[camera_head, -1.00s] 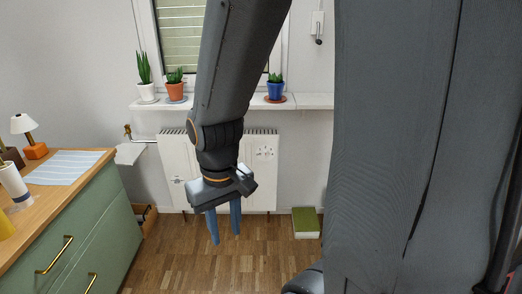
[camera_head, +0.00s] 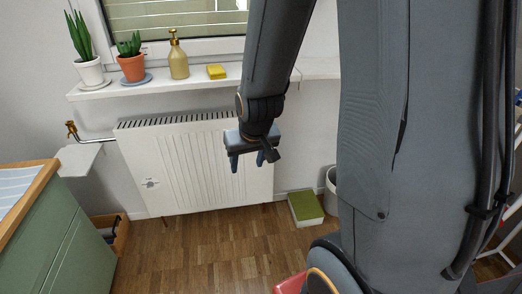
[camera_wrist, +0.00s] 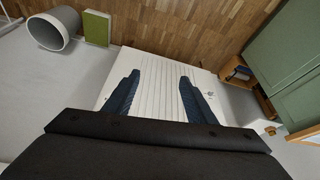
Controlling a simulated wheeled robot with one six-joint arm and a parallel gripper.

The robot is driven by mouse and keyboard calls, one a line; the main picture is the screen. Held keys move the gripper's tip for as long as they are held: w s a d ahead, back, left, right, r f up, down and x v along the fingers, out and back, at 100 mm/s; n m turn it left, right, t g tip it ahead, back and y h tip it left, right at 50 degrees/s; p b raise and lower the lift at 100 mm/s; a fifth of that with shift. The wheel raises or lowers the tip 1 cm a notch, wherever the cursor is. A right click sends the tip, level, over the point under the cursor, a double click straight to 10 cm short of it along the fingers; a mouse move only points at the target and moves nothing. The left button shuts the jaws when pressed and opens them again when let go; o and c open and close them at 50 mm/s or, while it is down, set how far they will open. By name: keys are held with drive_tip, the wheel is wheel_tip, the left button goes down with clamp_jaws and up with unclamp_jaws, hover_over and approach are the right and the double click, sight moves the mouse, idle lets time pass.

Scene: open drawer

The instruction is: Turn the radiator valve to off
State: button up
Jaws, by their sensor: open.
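The brass radiator valve (camera_head: 72,130) sits on the wall pipe, left of the white radiator (camera_head: 190,170), just below the window sill. It is small, and I cannot tell its setting. My gripper (camera_head: 252,162) is open and empty, in front of the radiator's right part, well to the right of the valve and apart from it. In the wrist view my open gripper (camera_wrist: 159,77) shows its two blue fingers spread over the white radiator (camera_wrist: 160,95), with nothing between them.
A white shelf (camera_head: 78,160) juts out below the valve. The green drawer cabinet (camera_head: 70,255) stands at lower left. Potted plants, a brass dispenser (camera_head: 178,58) and a yellow sponge (camera_head: 217,71) are on the sill (camera_head: 120,88). A green box (camera_head: 305,208) and a bin (camera_head: 331,190) stand right.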

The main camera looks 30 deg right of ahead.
drive_tip(key=w+d+f+m+t+h+b, duration=0.2)
drive_tip(key=w+d+f+t+b, duration=0.4)
drive_tip(key=w+d+f+b, duration=0.4)
drive_tip(key=w+d+f+m+t+h+b, duration=0.25)
drive_tip(key=w+d+f+t+b, duration=0.5)
drive_tip(key=w+f+b, duration=0.4)
drive_tip(key=r+x, duration=0.1)
drive_tip(key=x, duration=0.8)
drive_tip(key=shift+r+g, duration=0.3)
drive_tip(key=shift+g, duration=0.05)
drive_tip(key=shift+n, duration=0.25)
drive_tip(key=shift+c, duration=0.2)
drive_tip(key=c, duration=1)
